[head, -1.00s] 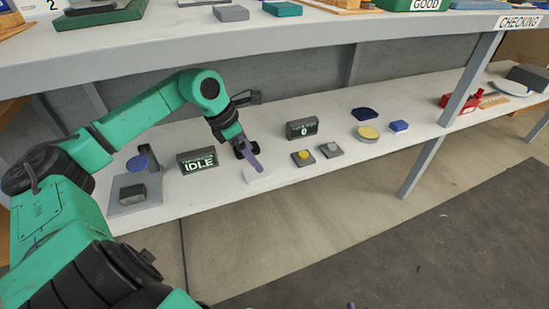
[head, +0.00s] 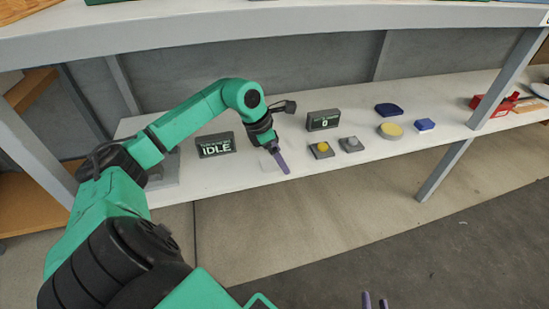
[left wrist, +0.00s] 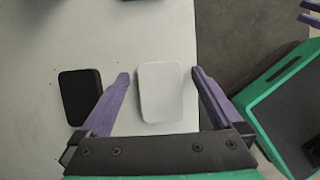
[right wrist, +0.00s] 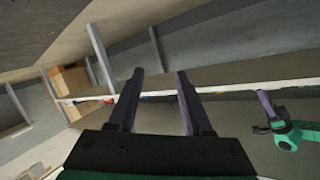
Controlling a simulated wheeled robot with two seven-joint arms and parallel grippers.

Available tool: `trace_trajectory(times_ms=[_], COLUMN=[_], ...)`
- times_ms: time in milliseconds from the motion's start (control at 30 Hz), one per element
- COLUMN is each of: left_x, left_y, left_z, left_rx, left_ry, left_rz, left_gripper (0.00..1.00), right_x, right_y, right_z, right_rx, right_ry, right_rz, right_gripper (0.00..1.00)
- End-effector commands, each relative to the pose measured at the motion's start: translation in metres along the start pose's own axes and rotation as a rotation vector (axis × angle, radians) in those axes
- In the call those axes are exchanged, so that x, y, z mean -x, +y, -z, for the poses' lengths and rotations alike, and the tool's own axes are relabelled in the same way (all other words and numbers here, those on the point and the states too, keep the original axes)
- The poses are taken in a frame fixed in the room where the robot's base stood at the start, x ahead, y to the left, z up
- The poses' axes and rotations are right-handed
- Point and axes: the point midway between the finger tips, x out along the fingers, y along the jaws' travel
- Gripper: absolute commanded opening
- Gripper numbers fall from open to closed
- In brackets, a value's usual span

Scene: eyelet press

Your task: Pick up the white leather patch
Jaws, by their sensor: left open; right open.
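The white leather patch (left wrist: 166,95) lies flat on the pale shelf, as the left wrist view shows. In the head view it shows faintly (head: 266,164) beside my left gripper (head: 279,160). My left gripper is open, and in the left wrist view its two purple fingers (left wrist: 159,76) stand on either side of the patch, with a gap on each side. I cannot tell how far the fingertips are above the shelf. My right gripper (head: 375,301) is open at the bottom edge of the head view. It is empty in the right wrist view (right wrist: 160,73), far from the patch.
A black block (left wrist: 80,97) lies left of the left fingers in the left wrist view. On the shelf (head: 240,183) stand an IDLE display (head: 216,145), a counter box (head: 323,120), yellow (head: 321,150) and grey (head: 351,144) buttons. The shelf's front edge is close to the patch.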

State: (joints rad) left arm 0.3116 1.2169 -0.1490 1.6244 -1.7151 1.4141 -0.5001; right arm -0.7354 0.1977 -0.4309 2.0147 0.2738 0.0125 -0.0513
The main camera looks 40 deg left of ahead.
Motion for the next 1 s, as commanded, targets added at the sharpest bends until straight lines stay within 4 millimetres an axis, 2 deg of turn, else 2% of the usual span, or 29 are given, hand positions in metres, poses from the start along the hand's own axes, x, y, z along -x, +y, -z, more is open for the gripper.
trace_trajectory(times_ms=[67,100,267,300,333,667,833,967,1000], left_x=[-0.001,-0.002,-0.001,-0.001,-0.002,0.004,0.021,0.040,0.036], left_y=[0.000,0.000,0.000,0.000,0.000,0.000,0.000,0.001,-0.007], left_z=[0.001,0.001,0.001,0.001,0.001,-0.002,-0.009,-0.017,-0.014], left_rx=[0.000,0.000,0.000,0.000,0.000,0.000,0.000,-0.001,-0.003], left_ry=[0.001,0.000,0.000,0.001,0.001,0.000,0.000,-0.001,0.005], left_rz=[0.000,0.000,0.000,0.000,0.000,0.000,-0.002,-0.002,-0.001], left_gripper=[1.00,0.96,0.35,0.20,0.16,0.16,0.16,0.16,0.16], right_x=[0.000,0.000,0.000,0.000,0.000,0.001,0.006,0.020,0.020], right_y=[0.000,0.000,0.000,0.000,0.000,-0.001,-0.005,-0.010,-0.009], right_z=[-0.001,-0.001,-0.001,-0.001,-0.001,0.002,0.002,-0.009,-0.012], right_rx=[0.000,0.000,-0.001,-0.001,-0.001,0.000,-0.008,-0.018,-0.018], right_ry=[-0.001,-0.001,-0.001,-0.001,-0.002,-0.001,-0.041,-0.110,-0.116], right_rz=[0.000,0.000,0.000,0.000,0.000,0.000,-0.001,-0.006,-0.005], right_gripper=[0.50,0.50,0.50,0.50,0.50,0.50,0.50,0.50,0.50])
